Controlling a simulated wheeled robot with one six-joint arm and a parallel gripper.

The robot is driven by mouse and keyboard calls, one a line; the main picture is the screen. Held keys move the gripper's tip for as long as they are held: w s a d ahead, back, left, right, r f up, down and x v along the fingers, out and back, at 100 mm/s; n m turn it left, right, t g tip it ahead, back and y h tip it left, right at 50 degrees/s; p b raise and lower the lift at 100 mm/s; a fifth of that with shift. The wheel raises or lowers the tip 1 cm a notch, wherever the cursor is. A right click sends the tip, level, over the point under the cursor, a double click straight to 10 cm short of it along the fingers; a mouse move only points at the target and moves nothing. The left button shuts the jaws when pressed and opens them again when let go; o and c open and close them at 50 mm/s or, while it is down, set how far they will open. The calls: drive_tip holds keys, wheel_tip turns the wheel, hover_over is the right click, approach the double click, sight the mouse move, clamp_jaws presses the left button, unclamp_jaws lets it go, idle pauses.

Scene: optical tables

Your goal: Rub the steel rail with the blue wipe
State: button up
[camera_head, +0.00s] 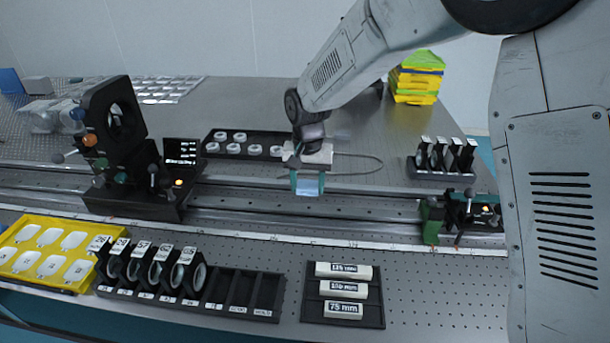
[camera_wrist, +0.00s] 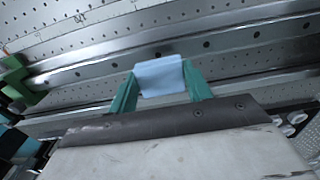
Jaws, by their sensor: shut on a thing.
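The blue wipe (camera_head: 308,188) is held between the green fingers of my gripper (camera_head: 307,184). In the wrist view the wipe (camera_wrist: 160,77) is a pale blue folded pad between the two green fingertips of my gripper (camera_wrist: 158,82). The steel rail (camera_head: 370,222) runs left to right across the table. It also shows in the wrist view (camera_wrist: 235,55), beyond the wipe. The wipe is over the rail's middle stretch, between the two mounts. I cannot tell whether it touches the rail.
A black lens mount (camera_head: 125,150) stands on the rail at left, and a green-and-black mount (camera_head: 455,215) at right. A lens rack (camera_head: 240,295), a yellow tray (camera_head: 40,250) and a label holder (camera_head: 342,318) lie in front. Behind are a dark tray (camera_head: 225,152) and another rack (camera_head: 440,172).

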drive_tip(key=shift+r, duration=1.25)
